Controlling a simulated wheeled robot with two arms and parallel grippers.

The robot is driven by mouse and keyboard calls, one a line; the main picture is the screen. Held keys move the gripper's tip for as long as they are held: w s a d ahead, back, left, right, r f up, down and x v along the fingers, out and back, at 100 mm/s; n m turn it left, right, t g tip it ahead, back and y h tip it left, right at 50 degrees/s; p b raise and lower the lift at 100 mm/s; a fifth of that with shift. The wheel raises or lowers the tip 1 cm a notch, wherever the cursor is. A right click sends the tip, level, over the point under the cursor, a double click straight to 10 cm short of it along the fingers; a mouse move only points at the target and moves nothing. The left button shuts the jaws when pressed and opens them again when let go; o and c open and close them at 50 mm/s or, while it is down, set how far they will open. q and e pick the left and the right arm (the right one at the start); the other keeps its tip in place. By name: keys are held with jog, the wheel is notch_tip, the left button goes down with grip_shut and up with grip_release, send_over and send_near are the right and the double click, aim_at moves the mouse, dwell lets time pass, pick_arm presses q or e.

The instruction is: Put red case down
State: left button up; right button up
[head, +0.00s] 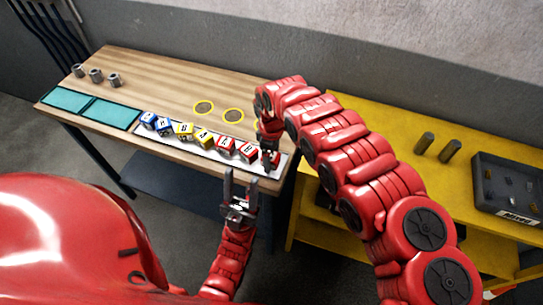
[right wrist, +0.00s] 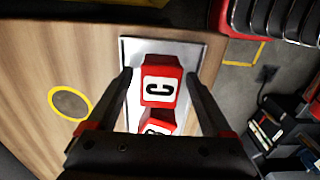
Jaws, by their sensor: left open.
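In the right wrist view the right gripper's fingers (right wrist: 158,76) stand apart on either side of this case, with gaps showing at both sides. A second red case (right wrist: 154,127) is close beside it, partly hidden by the gripper. My left gripper (head: 241,178) is open and empty in front of the table's front edge.
Other red, yellow (head: 184,130) and blue cases (head: 148,120) line the tray. Teal mats (head: 110,112), metal cylinders (head: 96,75) and yellow rings (head: 204,107) are on the wooden table. A yellow bench (head: 400,135) with a dark bin (head: 505,190) stands at right.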

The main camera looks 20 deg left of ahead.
aim_at(272, 156)
jog(key=shift+r, duration=0.7)
notch_tip(272, 156, up, 11)
jog(key=b, duration=0.3)
jog(key=shift+f, duration=0.1)
